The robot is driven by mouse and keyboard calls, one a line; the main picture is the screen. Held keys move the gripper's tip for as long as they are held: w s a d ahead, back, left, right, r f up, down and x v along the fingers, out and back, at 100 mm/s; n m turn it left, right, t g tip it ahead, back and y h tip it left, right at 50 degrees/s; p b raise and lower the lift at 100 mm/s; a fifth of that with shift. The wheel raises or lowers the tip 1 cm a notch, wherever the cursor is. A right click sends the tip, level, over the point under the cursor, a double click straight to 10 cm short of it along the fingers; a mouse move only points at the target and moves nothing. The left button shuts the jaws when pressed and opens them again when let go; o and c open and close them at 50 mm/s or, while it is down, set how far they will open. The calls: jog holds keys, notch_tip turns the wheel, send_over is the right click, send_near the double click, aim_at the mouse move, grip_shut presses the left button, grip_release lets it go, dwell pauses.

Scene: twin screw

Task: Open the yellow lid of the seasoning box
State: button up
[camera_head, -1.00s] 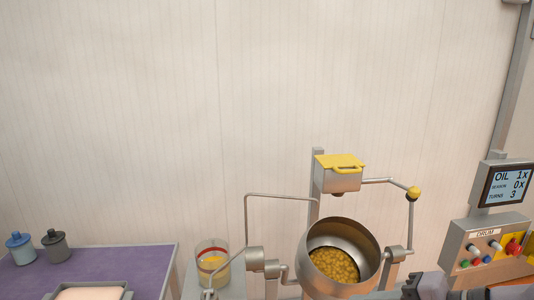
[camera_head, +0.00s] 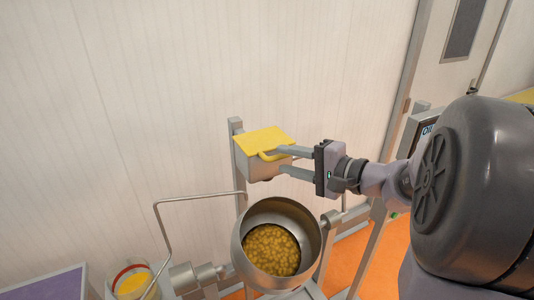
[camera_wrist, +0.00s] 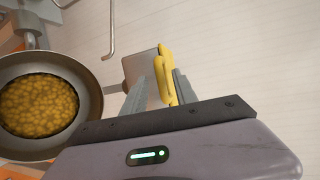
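The seasoning box (camera_head: 256,166) is a small grey metal box on a post above the drum. Its yellow lid (camera_head: 262,138) lies flat over the top and looks closed, with a yellow loop handle at the front right edge. My gripper (camera_head: 280,160) reaches in from the right with its two fingers apart, one above the other, at the handle. In the wrist view the yellow handle (camera_wrist: 165,73) lies between the open fingers, nearer the right one. Whether a finger touches it I cannot tell.
The round steel drum (camera_head: 303,225) with yellow food in it is just below the box. A purple table (camera_head: 45,286) is at lower left. The wall behind is clear.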

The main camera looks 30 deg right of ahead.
aim_at(281, 158)
jog(key=x, duration=0.3)
jog(key=shift+w, duration=0.15)
grip_shut()
dwell(1.3)
